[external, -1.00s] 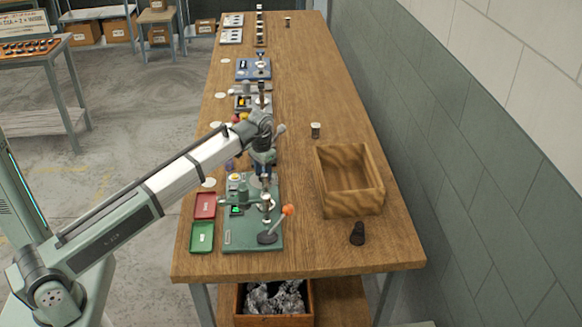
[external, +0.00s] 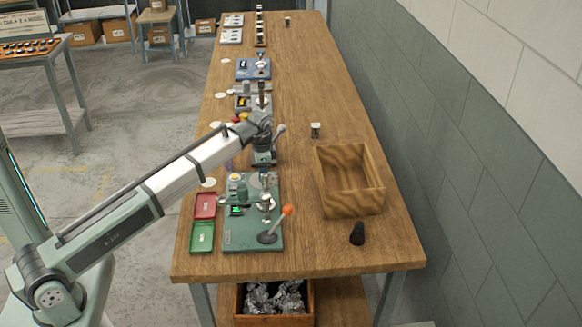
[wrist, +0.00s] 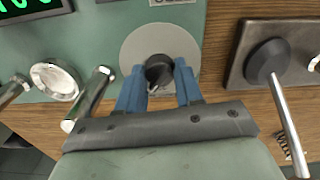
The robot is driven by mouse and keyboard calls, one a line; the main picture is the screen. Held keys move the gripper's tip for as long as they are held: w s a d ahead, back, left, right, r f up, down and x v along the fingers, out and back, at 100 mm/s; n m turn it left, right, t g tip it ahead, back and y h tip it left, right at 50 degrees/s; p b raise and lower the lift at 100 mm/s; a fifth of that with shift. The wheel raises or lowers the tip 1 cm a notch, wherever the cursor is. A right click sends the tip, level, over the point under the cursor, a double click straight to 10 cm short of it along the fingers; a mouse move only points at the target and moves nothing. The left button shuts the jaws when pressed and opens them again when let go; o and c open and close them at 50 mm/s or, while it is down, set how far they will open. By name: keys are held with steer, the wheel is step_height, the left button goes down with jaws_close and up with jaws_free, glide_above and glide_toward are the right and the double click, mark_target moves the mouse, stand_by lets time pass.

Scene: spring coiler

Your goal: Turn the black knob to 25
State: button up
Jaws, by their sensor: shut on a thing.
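The black knob (wrist: 158,70) sits on a round pale grey dial plate (wrist: 133,49) on the green machine panel in the wrist view. My gripper (wrist: 160,74) has its two blue fingers on either side of the knob, shut on it. Part of the knob's front is hidden by the fingers, and I cannot read any scale number. In the external view my gripper (external: 266,178) reaches down to the far end of the green machine (external: 235,240), and the knob cannot be made out there.
A lever with an orange ball (external: 287,210) stands at the machine's near right. Red (external: 205,197) and green (external: 202,228) trays lie left. An open wooden box (external: 350,202) and a black object (external: 357,233) are to the right.

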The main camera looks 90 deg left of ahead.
stand_by(0.3)
steer(key=o, duration=1)
steer(key=shift+o, duration=0.2)
step_height(320, 180, up, 14)
steer(key=shift+f, duration=0.1)
